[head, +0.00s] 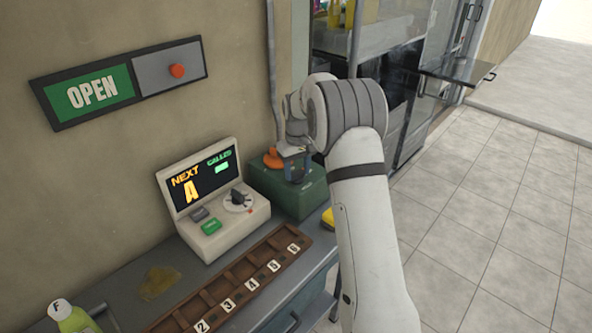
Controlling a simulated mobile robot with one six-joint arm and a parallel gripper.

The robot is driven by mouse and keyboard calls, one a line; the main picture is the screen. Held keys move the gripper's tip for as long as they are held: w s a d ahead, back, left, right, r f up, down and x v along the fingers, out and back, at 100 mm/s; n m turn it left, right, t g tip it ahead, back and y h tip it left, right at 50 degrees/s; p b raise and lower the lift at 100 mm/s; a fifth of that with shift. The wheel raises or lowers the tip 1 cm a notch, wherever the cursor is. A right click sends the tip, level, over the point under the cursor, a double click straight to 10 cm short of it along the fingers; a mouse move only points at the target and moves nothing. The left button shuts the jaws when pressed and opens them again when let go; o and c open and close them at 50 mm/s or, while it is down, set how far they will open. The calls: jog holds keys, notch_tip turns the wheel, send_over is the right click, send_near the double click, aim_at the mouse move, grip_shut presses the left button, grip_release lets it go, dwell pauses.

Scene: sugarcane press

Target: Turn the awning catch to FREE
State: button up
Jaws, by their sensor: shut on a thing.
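My gripper (296,168) points down at a green box (301,198) on the counter, right of the ticket display. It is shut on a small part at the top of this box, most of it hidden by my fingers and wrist. This part may be the awning catch, but I cannot read any FREE mark or see which way it is turned. An orange knob-like piece (273,158) shows just left of my gripper, at the foot of a grey pole (272,75) that runs up the wall.
A ticket display (206,196) with a dial and buttons stands left of the green box. A numbered wooden tray (231,285) lies along the counter in front. An OPEN sign (92,92) hangs on the wall. A glass cabinet (405,100) stands behind my arm. The tiled floor at right is clear.

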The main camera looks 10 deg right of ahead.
aim_at(297, 171)
jog(key=shift+n, duration=1.7)
jog(key=o, duration=1)
jog(key=shift+r, duration=3.9)
